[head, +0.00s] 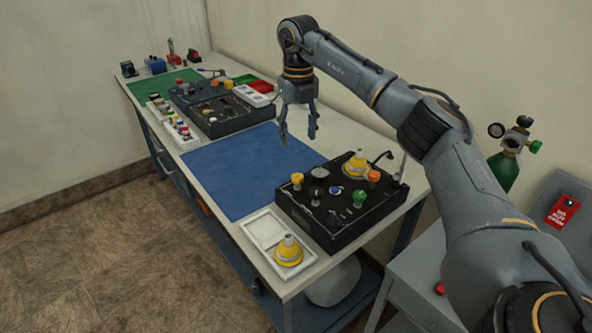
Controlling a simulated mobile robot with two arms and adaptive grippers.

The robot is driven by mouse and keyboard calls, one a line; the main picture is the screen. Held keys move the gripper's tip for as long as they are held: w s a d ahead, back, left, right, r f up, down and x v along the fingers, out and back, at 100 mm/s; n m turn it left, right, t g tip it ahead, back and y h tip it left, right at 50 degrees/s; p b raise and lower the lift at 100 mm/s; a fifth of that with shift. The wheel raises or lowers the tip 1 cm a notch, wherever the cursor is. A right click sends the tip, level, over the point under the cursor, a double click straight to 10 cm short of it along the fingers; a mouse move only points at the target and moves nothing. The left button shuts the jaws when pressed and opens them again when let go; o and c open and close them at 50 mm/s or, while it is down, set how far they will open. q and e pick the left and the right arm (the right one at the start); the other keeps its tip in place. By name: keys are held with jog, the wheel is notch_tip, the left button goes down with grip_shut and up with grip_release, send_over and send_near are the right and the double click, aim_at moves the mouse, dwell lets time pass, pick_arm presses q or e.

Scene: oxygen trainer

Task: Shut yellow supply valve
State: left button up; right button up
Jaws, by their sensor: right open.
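A black trainer panel (318,222) stands at the near end of the long table. On its left side is a yellow-orange knob (297,180), which looks like the yellow supply valve; its turn position is too small to read. A green knob (358,197) is at the right front. My right gripper (298,138) is open, pointing down, empty, above the table beyond the panel and apart from it. My left gripper is out of view.
A blue mat (235,175) is clear. Another black panel (220,110) stands farther back. A green cylinder (502,170) stands at right.

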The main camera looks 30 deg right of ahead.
aim_at(298, 176)
notch_tip(298, 176, down, 12)
jog(key=shift+f+p, duration=0.15)
jog(key=shift+p, duration=0.75)
grip_shut()
